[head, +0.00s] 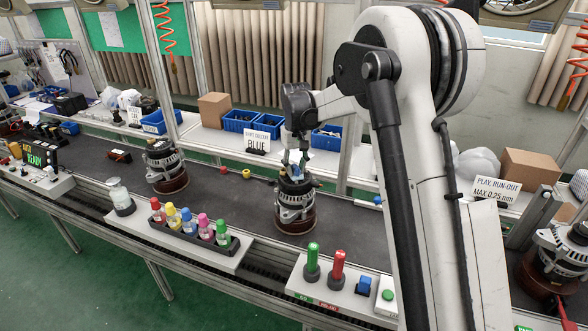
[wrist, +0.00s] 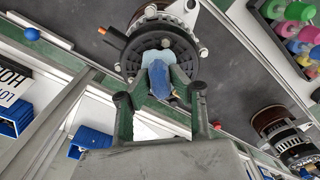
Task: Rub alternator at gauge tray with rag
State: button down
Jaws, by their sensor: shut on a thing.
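An alternator (head: 296,205) with a black top and silver ribs stands upright on a reddish-brown base on the dark conveyor, mid-picture in the head view. My gripper (head: 294,160) is right above it, pointing down. In the wrist view my gripper (wrist: 160,98) is shut on a blue rag (wrist: 161,82), which lies over or against the black end face of that alternator (wrist: 137,50); firm contact is hard to tell. Two similar alternators stand left (head: 165,167) and far right (head: 562,258). I cannot tell which part is the gauge tray.
A rack of several coloured bottles (head: 190,226) stands at the conveyor's front left. Green (head: 313,262) and red (head: 337,270) markers stand at the front right. Blue bins (head: 238,121) and a sign (head: 257,140) line the back. The belt between the alternators is mostly clear.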

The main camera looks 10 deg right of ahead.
aim_at(292, 182)
jog(key=w+d, duration=0.1)
jog(key=w, duration=0.1)
jog(key=shift+w+d+p, duration=0.35)
jog(key=shift+d+p, duration=0.05)
jog(key=shift+r+p, duration=0.25)
jog(key=shift+p, duration=0.2)
jog(key=shift+s+a+f+b, duration=0.4)
jog(key=shift+s+a+b, duration=0.1)
jog(key=shift+s+b, duration=0.15)
jog(key=shift+s+a+b, duration=0.25)
jog(key=shift+s+a, duration=0.4)
jog(key=shift+s, duration=0.3)
jog(key=shift+s+a+b, duration=0.25)
jog(key=shift+s+a, duration=0.35)
jog(key=shift+s, duration=0.35)
jog(key=shift+s+a+r, duration=0.1)
jog(key=shift+s+r, duration=0.1)
jog(key=shift+r, duration=0.1)
notch_tip(292, 182, up, 8)
jog(key=p, duration=0.3)
jog(key=shift+w+f, duration=0.1)
jog(key=shift+f, duration=0.05)
